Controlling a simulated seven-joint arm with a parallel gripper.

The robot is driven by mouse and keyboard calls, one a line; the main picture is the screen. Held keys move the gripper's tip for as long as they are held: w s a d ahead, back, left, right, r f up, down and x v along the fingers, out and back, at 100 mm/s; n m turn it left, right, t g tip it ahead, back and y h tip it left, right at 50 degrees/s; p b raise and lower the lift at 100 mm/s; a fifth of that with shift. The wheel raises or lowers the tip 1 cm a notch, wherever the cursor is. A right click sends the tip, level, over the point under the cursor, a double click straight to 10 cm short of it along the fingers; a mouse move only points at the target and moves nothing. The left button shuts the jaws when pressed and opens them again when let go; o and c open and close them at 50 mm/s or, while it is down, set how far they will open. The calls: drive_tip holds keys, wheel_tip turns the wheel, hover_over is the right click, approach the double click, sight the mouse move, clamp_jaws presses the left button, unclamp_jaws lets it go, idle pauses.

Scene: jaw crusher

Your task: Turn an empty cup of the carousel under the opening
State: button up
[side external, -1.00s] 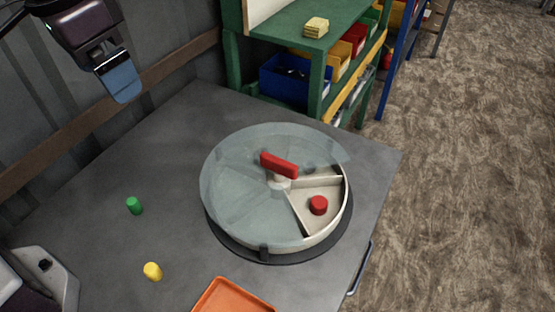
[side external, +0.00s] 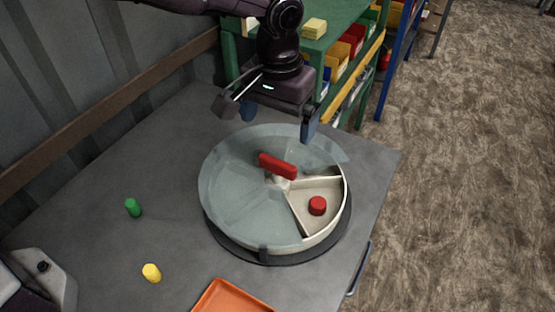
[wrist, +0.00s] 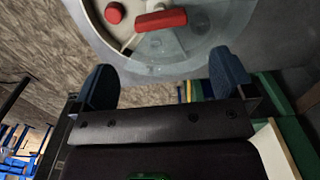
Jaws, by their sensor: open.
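The round carousel (side external: 240,205) stands on the grey table under a see-through cover with an open sector on the right. In that opening a red cylinder (side external: 317,206) lies in a pale compartment; the cylinder also shows in the wrist view (wrist: 114,13). A red bar handle (side external: 278,166) sits at the carousel's centre; it also shows in the wrist view (wrist: 161,20). My gripper (side external: 278,125) is open and empty, above the carousel's far edge and apart from the handle. In the wrist view my two blue fingers (wrist: 164,80) are wide apart. The contents under the cover are unclear.
A green cylinder (side external: 133,208) and a yellow cylinder (side external: 151,273) stand on the table at the left. An orange tray (side external: 232,298) lies at the front edge. A green shelf (side external: 345,45) with bins and a yellow sponge-like block (side external: 314,28) stands behind the table.

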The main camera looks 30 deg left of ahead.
sight(277, 161)
wheel_tip(277, 161, down, 10)
drive_tip(key=shift+f, duration=0.2)
drive_tip(key=c, duration=1.2)
drive_tip(key=shift+o, duration=0.2)
